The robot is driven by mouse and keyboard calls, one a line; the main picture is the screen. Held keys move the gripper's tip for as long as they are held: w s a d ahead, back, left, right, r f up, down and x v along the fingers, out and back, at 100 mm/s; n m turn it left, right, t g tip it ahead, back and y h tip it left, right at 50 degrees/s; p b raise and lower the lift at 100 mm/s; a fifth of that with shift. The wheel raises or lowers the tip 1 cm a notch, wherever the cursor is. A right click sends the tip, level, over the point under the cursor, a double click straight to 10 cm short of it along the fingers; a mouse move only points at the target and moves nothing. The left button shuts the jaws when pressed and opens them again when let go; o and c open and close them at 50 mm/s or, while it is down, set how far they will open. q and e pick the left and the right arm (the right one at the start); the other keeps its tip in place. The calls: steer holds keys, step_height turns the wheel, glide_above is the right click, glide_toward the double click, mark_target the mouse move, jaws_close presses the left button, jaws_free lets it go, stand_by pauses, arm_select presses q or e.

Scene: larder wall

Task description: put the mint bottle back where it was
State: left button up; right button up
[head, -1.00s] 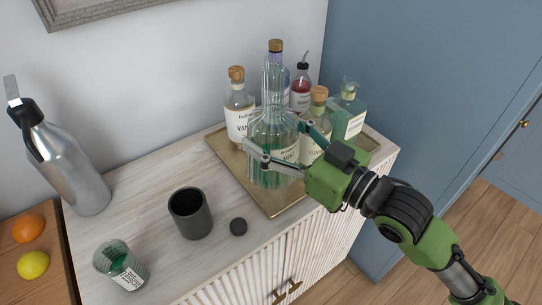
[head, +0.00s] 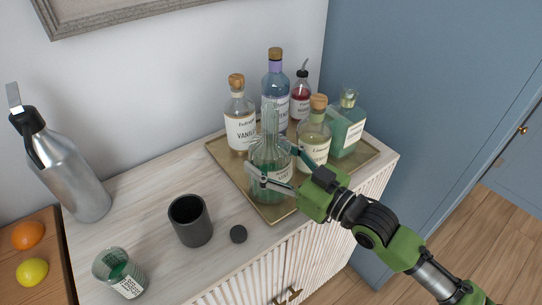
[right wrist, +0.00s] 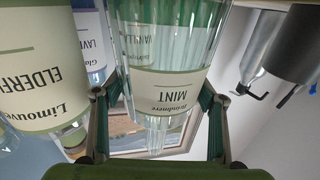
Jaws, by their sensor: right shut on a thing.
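The mint bottle (head: 268,152) is clear ribbed glass with green liquid low in it and a label reading MINT. It is upright over the front part of the brass tray (head: 277,215); I cannot tell whether its base touches the tray. My right gripper (head: 277,168) is shut on the bottle around its body. In the right wrist view the mint bottle (right wrist: 165,85) appears upside down, between the two fingers. My left gripper is not in view.
On the tray stand the vanilla bottle (head: 240,125), a lavender bottle (head: 274,90), a red bottle (head: 301,98), the elderflower bottle (head: 314,140) and a square green bottle (head: 347,130).

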steer(key=shift+f, duration=0.1)
steer(key=o, duration=1.5)
steer(key=shift+o, duration=0.2)
steer(key=shift+s+d, duration=0.1)
steer(key=b+v, duration=0.1)
steer(key=v, duration=1.1)
steer(key=shift+b, duration=0.4)
